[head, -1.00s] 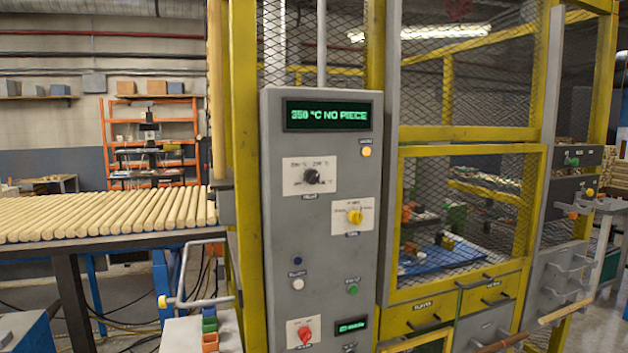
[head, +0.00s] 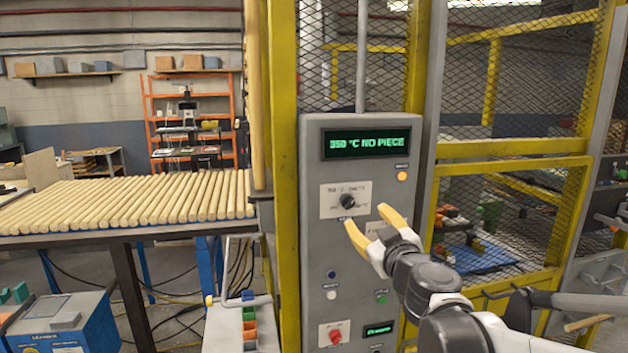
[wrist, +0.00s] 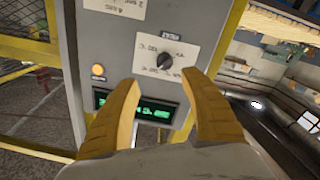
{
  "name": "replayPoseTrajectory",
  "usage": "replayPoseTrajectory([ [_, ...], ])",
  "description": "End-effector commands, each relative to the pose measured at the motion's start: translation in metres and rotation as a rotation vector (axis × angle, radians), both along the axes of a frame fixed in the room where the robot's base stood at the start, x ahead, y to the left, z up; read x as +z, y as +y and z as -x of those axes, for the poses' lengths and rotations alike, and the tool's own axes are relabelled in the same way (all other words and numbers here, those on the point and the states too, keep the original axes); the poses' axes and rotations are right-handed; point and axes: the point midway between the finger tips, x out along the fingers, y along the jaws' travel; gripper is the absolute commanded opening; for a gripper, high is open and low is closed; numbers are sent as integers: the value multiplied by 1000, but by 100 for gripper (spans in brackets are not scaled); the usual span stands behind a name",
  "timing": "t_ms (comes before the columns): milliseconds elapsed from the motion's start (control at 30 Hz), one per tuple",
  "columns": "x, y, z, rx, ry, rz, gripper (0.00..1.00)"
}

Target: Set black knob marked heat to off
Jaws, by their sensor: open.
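The black heat knob (head: 348,201) sits on a white label plate on the grey control panel (head: 316,255), below the green display. In the wrist view the knob (wrist: 165,60) shows beyond and between the fingertips, with its small label beside it. The dial markings are too blurred to read surely. My gripper (head: 370,225) has yellow fingers, is open and empty, and is in front of the panel, just below and right of the knob in the head view. It also shows in the wrist view (wrist: 163,85), apart from the knob. My fingers partly cover a second dial plate (head: 390,214).
The display (head: 365,143) reads 350 °C NO PIECE. An orange lamp (head: 402,176), a red knob (head: 335,336) and small buttons are on the same panel. Yellow mesh guarding (head: 510,150) stands to the right, and a table of wooden rods (head: 130,205) to the left.

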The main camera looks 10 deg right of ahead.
Motion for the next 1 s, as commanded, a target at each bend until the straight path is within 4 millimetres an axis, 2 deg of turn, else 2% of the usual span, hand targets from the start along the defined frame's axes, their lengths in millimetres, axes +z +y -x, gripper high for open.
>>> replayPoseTrajectory([
  [233,-3,6,-25,38,10,16,53],
  [500,-3,6,-78,36,10,16,53],
  [633,-3,6,-98,36,10,16,53],
  [800,-2,6,-111,35,9,16,53],
  [1000,-1,6,-113,35,9,16,53],
])
